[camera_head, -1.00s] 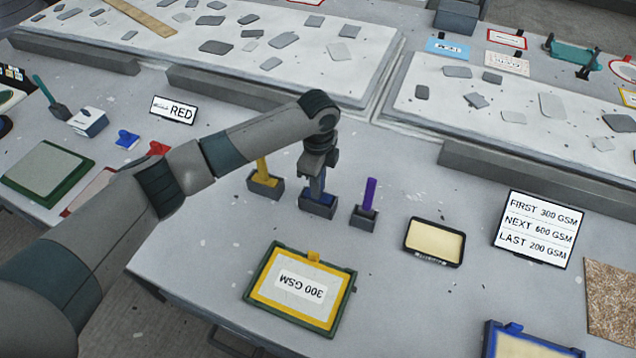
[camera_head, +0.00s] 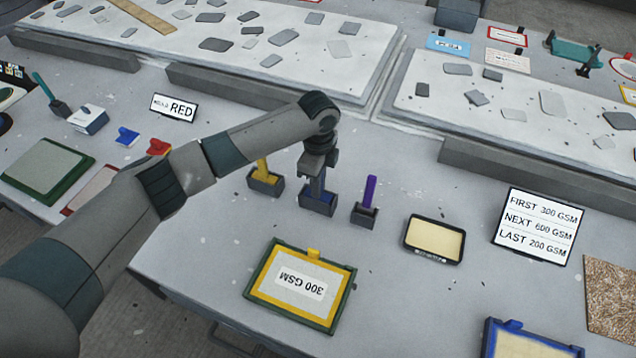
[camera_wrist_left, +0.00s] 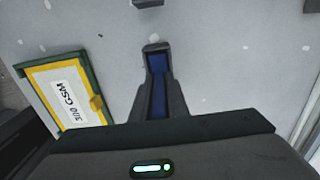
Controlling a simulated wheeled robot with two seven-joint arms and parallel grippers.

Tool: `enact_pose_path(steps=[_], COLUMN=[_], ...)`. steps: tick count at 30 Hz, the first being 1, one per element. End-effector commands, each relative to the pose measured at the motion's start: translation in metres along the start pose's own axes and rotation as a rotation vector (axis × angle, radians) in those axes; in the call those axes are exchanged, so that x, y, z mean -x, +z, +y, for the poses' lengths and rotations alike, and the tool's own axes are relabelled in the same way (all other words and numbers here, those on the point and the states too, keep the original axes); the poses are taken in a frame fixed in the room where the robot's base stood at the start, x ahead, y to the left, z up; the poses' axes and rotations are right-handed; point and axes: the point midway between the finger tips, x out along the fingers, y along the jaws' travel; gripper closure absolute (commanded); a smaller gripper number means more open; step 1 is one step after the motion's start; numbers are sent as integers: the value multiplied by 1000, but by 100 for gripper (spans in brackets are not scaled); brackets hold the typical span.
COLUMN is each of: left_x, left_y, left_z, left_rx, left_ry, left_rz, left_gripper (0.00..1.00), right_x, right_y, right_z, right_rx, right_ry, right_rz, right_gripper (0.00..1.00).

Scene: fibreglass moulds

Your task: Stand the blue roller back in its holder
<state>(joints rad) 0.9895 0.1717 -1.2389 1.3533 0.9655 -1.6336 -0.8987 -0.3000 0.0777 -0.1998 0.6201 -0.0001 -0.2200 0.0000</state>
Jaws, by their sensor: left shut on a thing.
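My left gripper (camera_head: 317,188) points straight down over the middle holder (camera_head: 316,207), a small dark box with blue showing inside. It is shut on the blue roller (camera_wrist_left: 158,85), which shows as a blue strip between the dark fingers in the left wrist view. The roller looks upright with its lower end in or just over the holder; the fingers hide most of it, so I cannot tell if it touches the bottom. My right gripper is not in view.
A yellow roller (camera_head: 262,172) stands in a holder to the left, a purple roller (camera_head: 369,192) in one to the right. A yellow-framed 300 GSM tray (camera_head: 270,265) lies in front. A dark tray (camera_head: 410,242) and a sign (camera_head: 540,226) stand further right.

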Motion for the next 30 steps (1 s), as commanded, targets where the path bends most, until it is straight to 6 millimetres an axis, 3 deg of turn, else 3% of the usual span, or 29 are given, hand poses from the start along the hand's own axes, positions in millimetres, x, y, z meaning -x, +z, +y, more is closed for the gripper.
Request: enact_pose_path(steps=[25,26,27,28,30], left_x=[0,0,0,0,0], left_y=[0,0,0,0,0], left_z=[0,0,0,0,0], left_rx=[0,0,0,0,0], left_ry=[-1,-1,-1,-1,-1], left_rz=[0,0,0,0,0], left_gripper=[100,79,69,64,64], right_x=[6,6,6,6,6], right_y=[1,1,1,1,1], right_z=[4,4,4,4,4], right_rx=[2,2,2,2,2], right_ry=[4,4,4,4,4], right_rz=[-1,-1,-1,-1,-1], right_gripper=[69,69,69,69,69])
